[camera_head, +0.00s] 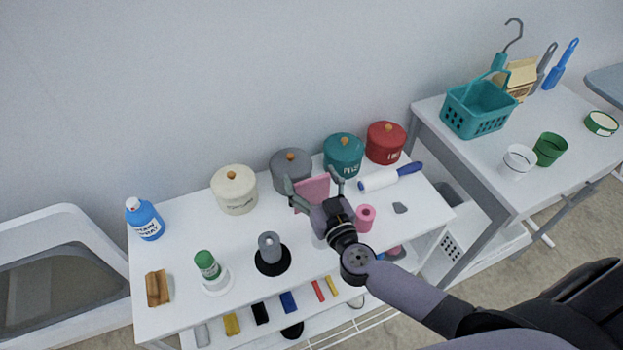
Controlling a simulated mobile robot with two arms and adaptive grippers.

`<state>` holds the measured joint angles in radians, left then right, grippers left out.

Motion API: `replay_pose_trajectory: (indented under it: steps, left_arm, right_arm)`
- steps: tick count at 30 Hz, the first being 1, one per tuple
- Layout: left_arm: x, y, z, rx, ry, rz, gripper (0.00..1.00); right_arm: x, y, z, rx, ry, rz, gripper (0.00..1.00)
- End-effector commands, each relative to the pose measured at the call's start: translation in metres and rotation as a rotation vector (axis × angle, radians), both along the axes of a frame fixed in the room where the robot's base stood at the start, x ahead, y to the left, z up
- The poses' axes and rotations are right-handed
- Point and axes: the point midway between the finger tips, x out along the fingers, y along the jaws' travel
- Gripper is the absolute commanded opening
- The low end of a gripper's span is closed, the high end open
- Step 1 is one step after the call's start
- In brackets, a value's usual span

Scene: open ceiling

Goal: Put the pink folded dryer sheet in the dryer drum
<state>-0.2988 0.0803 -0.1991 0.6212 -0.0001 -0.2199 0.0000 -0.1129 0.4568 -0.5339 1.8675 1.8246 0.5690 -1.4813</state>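The pink folded dryer sheet (312,190) is a small flat pink piece over the middle of the white table, in front of the grey pot. My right gripper (313,178) reaches in from the lower right. Its two fingers are spread wide, one on each side of the sheet, and the gripper body hides the sheet's lower right part. I cannot tell whether the fingers touch it. The dryer drum cannot be made out; a white-framed unit with a dark panel (65,285) stands at the left edge. My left gripper is not in view.
Lidded pots in cream (234,192), grey (291,168), teal (343,155) and red (386,144) line the table's back.

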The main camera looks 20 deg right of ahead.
Motion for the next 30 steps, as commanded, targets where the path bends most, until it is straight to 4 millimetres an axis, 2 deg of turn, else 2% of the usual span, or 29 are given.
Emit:
replay_pose_trajectory:
  steps: [9,21,26,30]
  left_arm:
    - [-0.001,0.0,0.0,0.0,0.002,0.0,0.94]
    - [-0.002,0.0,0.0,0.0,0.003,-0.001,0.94]
    - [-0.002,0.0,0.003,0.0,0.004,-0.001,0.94]
    - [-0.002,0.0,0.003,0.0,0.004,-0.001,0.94]
  right_arm:
    - [0.0,0.0,0.0,0.001,0.001,0.0,0.97]
    - [-0.002,0.0,0.004,0.002,0.001,0.001,0.97]
    - [-0.027,-0.001,0.002,0.0,0.006,0.002,0.97]
    - [-0.059,-0.002,0.001,-0.001,0.006,0.002,0.97]
